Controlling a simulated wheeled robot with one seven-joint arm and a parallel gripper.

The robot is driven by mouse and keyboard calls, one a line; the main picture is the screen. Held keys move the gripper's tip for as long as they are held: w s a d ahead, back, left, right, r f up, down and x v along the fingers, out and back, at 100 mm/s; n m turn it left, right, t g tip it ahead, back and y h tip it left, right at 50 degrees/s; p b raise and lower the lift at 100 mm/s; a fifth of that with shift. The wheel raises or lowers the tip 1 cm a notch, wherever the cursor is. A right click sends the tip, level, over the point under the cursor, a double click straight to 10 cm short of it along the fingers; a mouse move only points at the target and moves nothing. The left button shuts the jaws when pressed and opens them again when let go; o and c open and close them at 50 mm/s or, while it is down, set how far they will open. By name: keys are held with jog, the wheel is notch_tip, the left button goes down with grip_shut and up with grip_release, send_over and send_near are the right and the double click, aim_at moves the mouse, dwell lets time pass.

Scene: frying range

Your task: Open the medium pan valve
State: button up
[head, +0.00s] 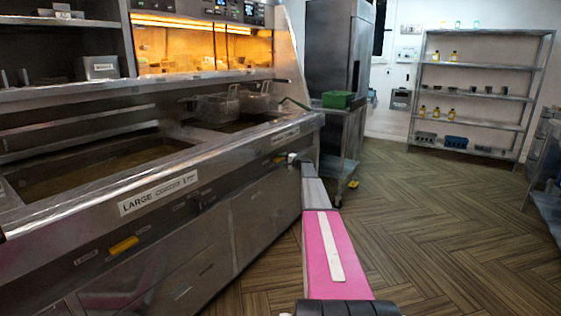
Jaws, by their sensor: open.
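The fryer range runs along the left in the head view. A small yellow valve handle (278,160) sits on the front panel below the farther, smaller pan (238,124); the label (286,135) above it is too small to read. My gripper (290,158) is open at the far end of my outstretched arm, right beside this handle. I cannot tell whether it touches the handle, and its fingertips are too small to make out. A larger yellow handle (124,244) is on the near panel, below the sign reading LARGE (158,194).
The large pan (95,165) is nearest, at left. Wire baskets (217,107) sit over the farther pan. A metal cart (343,135) with a green bin (338,99) stands beyond the range. A shelf rack (480,95) is at back right. The floor (440,220) between is clear.

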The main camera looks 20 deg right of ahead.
jog(key=shift+w+a, duration=0.4)
jog(key=shift+w, duration=0.05)
grip_shut()
jog(key=m, duration=0.4)
jog(key=shift+m, duration=0.4)
jog(key=m, duration=0.4)
jog(key=shift+m, duration=0.3)
jog(key=m, duration=0.4)
jog(key=shift+m, duration=2.3)
